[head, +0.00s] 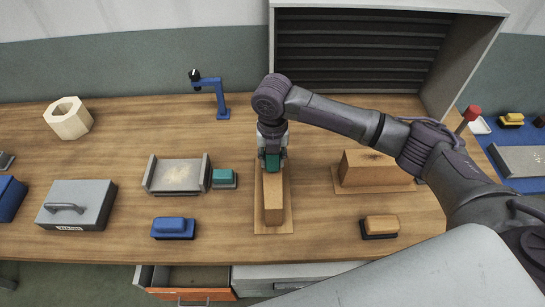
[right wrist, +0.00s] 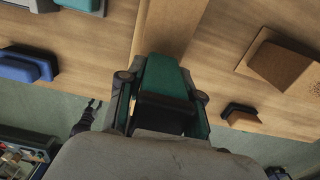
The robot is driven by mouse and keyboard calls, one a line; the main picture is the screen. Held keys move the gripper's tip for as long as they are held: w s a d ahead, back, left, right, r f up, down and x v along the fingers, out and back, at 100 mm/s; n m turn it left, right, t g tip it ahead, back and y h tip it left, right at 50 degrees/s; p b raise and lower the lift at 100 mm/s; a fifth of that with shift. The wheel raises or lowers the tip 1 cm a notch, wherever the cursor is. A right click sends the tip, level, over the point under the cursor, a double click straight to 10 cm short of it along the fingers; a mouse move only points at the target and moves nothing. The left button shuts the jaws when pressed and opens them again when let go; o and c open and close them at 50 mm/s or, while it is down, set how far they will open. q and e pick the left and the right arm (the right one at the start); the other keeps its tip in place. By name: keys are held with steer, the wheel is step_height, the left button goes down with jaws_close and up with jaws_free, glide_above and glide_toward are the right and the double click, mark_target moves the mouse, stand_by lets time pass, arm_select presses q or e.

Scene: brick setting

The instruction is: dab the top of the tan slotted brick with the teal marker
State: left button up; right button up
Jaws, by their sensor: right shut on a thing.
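My right gripper (head: 272,153) is shut on the teal marker (head: 272,162), a teal block, above the far end of a long tan brick (head: 273,205). The right wrist view shows the teal marker (right wrist: 166,74) between the fingers, with the tan brick (right wrist: 172,22) beyond it. I cannot tell whether marker and brick touch. The brick lies lengthwise on a thin tan board (head: 259,222); its slots cannot be made out. My left gripper is not in view.
A brown brick (head: 368,170) with a dark patch on top stands to the right. A teal block on a base (head: 224,177), a grey tray (head: 149,176), a blue block (head: 174,227) and an orange-tan block (head: 381,225) stand around. A drawer (head: 187,279) is open below the front edge.

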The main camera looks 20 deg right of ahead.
steer(key=shift+f, duration=0.5)
stand_by(0.4)
steer(key=shift+s+f, duration=0.1)
stand_by(1.8)
step_height(320, 180, up, 5)
steer(key=p, duration=0.5)
steer(key=shift+p, duration=0.3)
steer(key=shift+r, duration=1.1)
steer(key=shift+f, duration=0.1)
